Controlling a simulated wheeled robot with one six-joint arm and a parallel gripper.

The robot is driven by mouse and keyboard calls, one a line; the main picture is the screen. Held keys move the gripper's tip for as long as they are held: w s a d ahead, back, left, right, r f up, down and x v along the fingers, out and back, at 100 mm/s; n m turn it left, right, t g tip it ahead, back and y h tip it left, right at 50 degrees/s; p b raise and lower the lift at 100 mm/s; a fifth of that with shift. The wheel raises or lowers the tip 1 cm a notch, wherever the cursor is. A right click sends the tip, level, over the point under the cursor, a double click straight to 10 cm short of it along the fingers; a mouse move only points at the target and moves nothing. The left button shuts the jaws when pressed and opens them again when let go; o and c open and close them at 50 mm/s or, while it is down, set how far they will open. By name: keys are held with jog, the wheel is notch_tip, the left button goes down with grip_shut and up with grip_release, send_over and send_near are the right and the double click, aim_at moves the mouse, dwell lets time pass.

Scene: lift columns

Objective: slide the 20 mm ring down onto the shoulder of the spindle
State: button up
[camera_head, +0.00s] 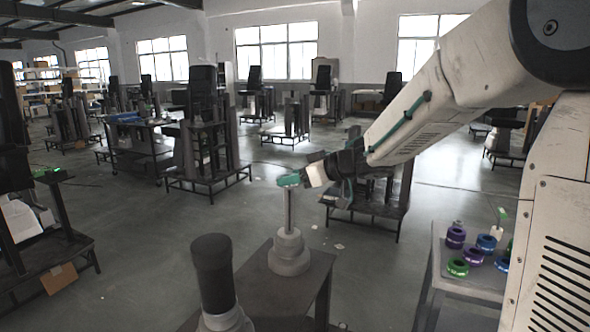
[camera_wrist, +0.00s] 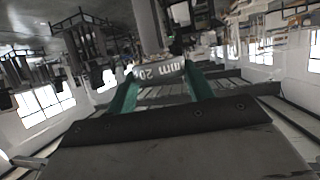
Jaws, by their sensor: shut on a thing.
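The spindle (camera_head: 289,256) stands on a dark stand. It has a wide grey stepped base and a thin upright shaft. My gripper (camera_head: 291,181) is at the top of the shaft, with its green fingers level there. In the wrist view the green fingers are shut on a grey ring (camera_wrist: 160,71) whose upside-down label reads 20 mm. The spindle's shaft (camera_wrist: 147,25) runs from the ring to the top edge of that view. The fingers hide most of the ring in the head view. I cannot tell whether the shaft's tip is inside the ring or just below it.
A dark cylinder on a pale base (camera_head: 212,273) stands in front, left of the spindle. A side table (camera_head: 436,262) at right holds several purple, blue and green rings. Other lift columns on wheeled stands fill the hall behind. Open floor lies left of the stand.

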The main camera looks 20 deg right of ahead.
aim_at(295, 234)
jog(key=shift+w+f, duration=0.1)
jog(key=shift+f, duration=6.75)
jog(key=shift+f, duration=0.1)
jog(key=o, duration=1.1)
jog(key=v, duration=0.8)
